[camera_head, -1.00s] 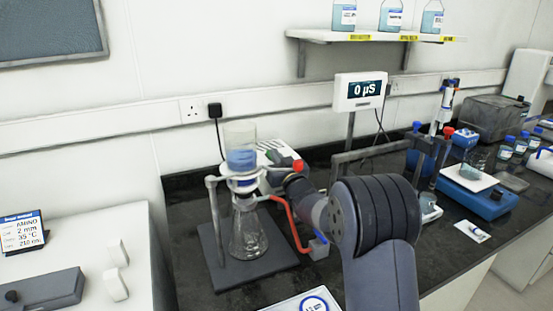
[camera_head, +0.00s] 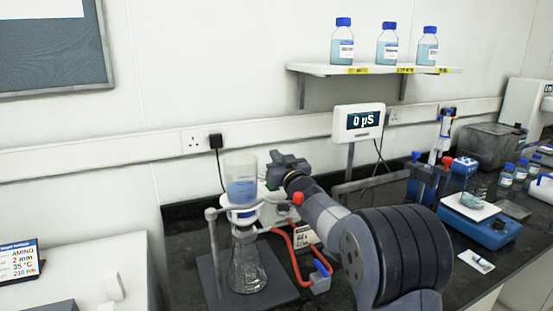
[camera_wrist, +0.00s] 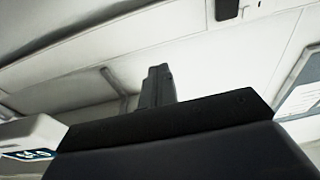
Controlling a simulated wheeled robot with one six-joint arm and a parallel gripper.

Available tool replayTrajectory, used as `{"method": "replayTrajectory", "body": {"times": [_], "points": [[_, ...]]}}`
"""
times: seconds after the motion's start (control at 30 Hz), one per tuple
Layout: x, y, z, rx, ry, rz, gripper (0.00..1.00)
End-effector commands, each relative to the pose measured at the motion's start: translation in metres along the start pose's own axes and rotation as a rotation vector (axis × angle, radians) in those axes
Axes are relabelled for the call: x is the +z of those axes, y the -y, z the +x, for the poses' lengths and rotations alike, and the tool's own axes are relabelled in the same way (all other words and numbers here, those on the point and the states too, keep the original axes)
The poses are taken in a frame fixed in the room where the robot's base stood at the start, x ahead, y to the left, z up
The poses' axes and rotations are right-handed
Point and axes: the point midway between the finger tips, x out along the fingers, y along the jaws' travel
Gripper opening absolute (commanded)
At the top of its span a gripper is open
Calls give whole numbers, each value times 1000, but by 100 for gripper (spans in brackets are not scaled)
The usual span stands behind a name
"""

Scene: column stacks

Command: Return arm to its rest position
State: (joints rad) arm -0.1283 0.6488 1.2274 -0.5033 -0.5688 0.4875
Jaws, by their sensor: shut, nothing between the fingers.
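My gripper (camera_head: 276,174) is beside the filter funnel (camera_head: 242,190) of the glass column stand, just to its right in the head view. It is shut with nothing between its fingers. In the wrist view my gripper (camera_wrist: 158,85) shows as dark closed fingers against the white wall. My arm reaches in from the lower right of the head view. The funnel holds blue liquid and sits above a conical flask (camera_head: 247,268). I cannot tell from the head view how far my gripper is from the funnel.
A meter reading 0 µS (camera_head: 359,122) stands behind my arm. A red hose (camera_head: 286,250) runs by the flask. A shelf (camera_head: 375,69) with several bottles hangs above. A blue balance (camera_head: 480,228) stands to the right. The wall space above my gripper is clear.

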Motion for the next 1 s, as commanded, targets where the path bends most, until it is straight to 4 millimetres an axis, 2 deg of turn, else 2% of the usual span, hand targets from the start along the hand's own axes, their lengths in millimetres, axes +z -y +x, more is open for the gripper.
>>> {"method": "replayTrajectory", "body": {"times": [0.13, 0.3, 0.6, 0.8, 1.0], "points": [[9, 0, -1, 0, 3, 2, 0], [32, 0, -8, 1, 4, 2, 0], [54, 0, -49, 1, 3, 1, 0], [54, -1, -79, 2, 1, 1, 0], [53, 0, -98, 1, 1, 0, 0]]}}
